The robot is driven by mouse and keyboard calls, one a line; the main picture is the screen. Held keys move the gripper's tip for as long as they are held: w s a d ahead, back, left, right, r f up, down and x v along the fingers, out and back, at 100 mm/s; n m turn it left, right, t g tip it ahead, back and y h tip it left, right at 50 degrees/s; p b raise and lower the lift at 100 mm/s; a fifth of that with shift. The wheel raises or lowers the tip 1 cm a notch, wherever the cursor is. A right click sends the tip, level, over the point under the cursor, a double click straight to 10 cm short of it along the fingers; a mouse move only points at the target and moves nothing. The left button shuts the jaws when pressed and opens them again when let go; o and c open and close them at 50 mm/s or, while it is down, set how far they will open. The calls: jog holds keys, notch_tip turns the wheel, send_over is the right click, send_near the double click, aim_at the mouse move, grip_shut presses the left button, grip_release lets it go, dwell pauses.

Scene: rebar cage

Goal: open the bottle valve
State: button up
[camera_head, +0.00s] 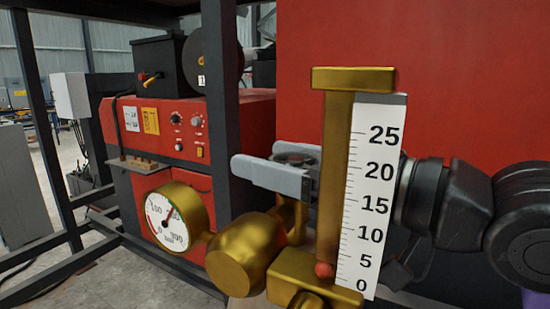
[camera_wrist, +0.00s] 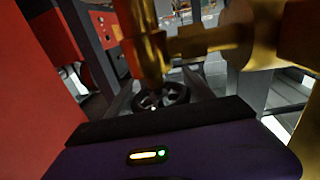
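The bottle valve's dark handwheel (camera_wrist: 163,95) shows in the wrist view, and part of it shows in the head view (camera_head: 293,158) behind the brass fittings. My gripper (camera_head: 275,172) has its grey fingers spread on either side of the wheel. In the wrist view my gripper (camera_wrist: 160,92) has one finger left and one right of the wheel. I cannot tell whether they touch it. The brass regulator (camera_head: 243,255) carries a round pressure gauge (camera_head: 165,222) with a raised needle. The flow tube's red ball (camera_head: 323,269) sits low on the white scale (camera_head: 372,190).
A red machine with knobs (camera_head: 185,125) stands behind at the left. A dark frame post (camera_head: 220,100) rises close to my fingers. A large red panel (camera_head: 430,80) fills the back right. The brass flow tube (camera_head: 333,170) stands in front of my gripper.

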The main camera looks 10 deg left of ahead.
jog(key=c, duration=0.5)
jog(key=shift+o, duration=0.2)
jog(key=shift+f+g, duration=0.1)
jog(key=shift+g, duration=0.2)
